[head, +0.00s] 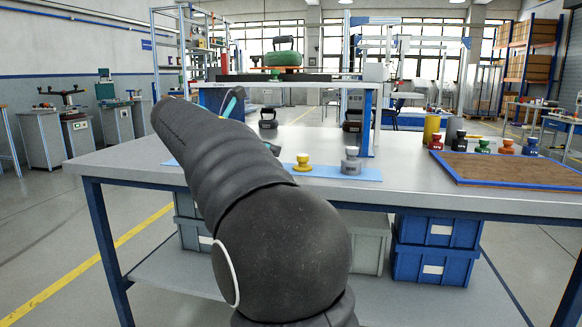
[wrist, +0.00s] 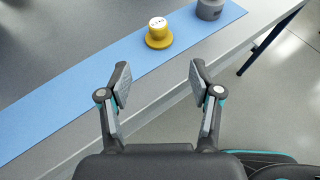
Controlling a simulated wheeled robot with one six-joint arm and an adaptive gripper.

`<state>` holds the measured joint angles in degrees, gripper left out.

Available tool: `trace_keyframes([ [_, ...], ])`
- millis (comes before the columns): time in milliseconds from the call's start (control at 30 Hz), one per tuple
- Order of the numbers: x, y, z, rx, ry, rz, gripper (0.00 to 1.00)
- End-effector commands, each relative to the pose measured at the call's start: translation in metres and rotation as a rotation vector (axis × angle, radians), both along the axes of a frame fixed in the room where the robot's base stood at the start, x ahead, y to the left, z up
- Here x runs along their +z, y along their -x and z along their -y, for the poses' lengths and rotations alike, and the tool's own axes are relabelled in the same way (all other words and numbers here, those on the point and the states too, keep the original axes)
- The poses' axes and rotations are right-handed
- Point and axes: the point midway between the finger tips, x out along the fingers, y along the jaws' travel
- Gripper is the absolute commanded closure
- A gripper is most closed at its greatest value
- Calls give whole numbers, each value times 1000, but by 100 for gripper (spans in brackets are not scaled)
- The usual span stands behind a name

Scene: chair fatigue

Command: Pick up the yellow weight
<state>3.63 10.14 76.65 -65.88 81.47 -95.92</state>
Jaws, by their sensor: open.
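The yellow weight (head: 303,162) stands upright on a blue mat (head: 330,170) near the front edge of the workbench. In the wrist view the yellow weight (wrist: 158,35) shows a white top and a wide yellow base. My gripper (wrist: 160,82) is open and empty in the wrist view. Its two fingers point toward the weight, which lies beyond the fingertips, roughly centred between them and not touched.
A grey weight (head: 351,161) stands on the mat right of the yellow one. A brown board with blue rim (head: 520,184) lies on the right of the bench, with several coloured weights behind it. A raised blue-legged stand rises behind. Blue crates (head: 436,264) sit below.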

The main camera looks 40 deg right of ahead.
Motion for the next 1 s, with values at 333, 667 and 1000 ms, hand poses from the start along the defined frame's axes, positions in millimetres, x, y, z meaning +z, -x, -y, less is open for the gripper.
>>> trace_keyframes([
  [333, -17, -7, 46, -2, 18, -23, 36],
  [667, -31, -12, 79, 2, 16, -20, 36],
  [1000, -50, -16, 103, 0, 16, -22, 36],
])
